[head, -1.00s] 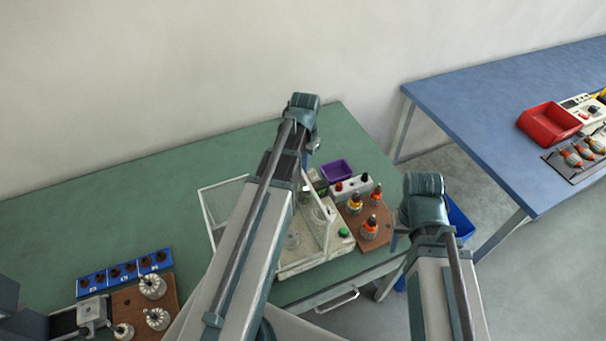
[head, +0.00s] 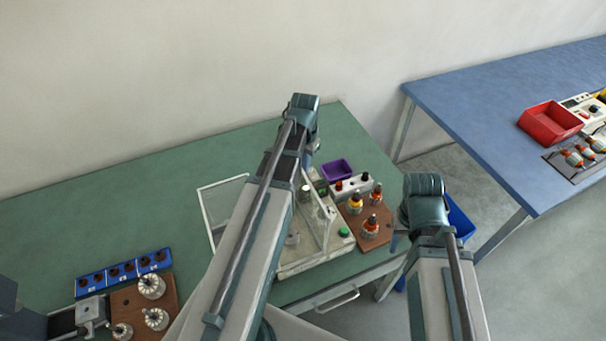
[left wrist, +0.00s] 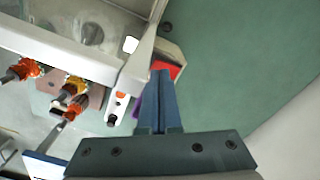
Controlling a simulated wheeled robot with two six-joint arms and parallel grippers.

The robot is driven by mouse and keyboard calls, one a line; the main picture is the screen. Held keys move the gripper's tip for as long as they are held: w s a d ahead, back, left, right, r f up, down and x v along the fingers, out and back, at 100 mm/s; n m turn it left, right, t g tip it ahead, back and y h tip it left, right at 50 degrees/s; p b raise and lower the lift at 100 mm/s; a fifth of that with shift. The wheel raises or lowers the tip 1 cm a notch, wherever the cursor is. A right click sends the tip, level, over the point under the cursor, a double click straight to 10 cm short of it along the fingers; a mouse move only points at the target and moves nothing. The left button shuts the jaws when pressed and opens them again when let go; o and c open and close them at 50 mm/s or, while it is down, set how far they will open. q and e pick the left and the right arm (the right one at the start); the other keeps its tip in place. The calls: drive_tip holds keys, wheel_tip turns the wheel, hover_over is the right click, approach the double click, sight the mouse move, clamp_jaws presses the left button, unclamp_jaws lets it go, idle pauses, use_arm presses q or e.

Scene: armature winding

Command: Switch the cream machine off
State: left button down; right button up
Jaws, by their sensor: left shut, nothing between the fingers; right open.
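The cream machine (head: 310,262) stands on the green table, partly hidden behind my left arm. It has a clear, pale-framed guard and a green button (head: 343,232) at its front right corner. In the left wrist view the machine's pale frame (left wrist: 60,45) fills the top left. My left gripper (left wrist: 162,74) is shut and empty, its tips beside a small cream box with a red face (left wrist: 178,68); whether they touch I cannot tell. In the head view its fingers are hidden. My right gripper (head: 396,241) is open near the table's right edge, mostly hidden by its wrist.
A brown board (head: 374,242) with orange-topped armatures, a white strip with knobs (head: 352,186) and a purple tray (head: 337,169) lie right of the machine. Blue blocks (head: 124,272) and another brown board (head: 166,290) lie at left. The table's back left is clear.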

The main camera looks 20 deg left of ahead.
use_arm(q)
drive_tip(key=shift+f+b, duration=0.85)
idle(0.3)
drive_tip(key=shift+r, duration=0.1)
wheel_tip(320, 180, up, 7)
drive_tip(key=p, duration=0.7)
idle(0.4)
drive_tip(key=shift+d, duration=0.1)
drive_tip(key=s+d+f+b, duration=0.1)
drive_tip(key=s+d, duration=0.6)
drive_tip(key=d, duration=0.3)
drive_tip(key=s+d+f+m+y+b, duration=0.1)
drive_tip(key=s+d, duration=0.5)
drive_tip(key=d, duration=0.5)
drive_tip(key=shift+s, duration=0.4)
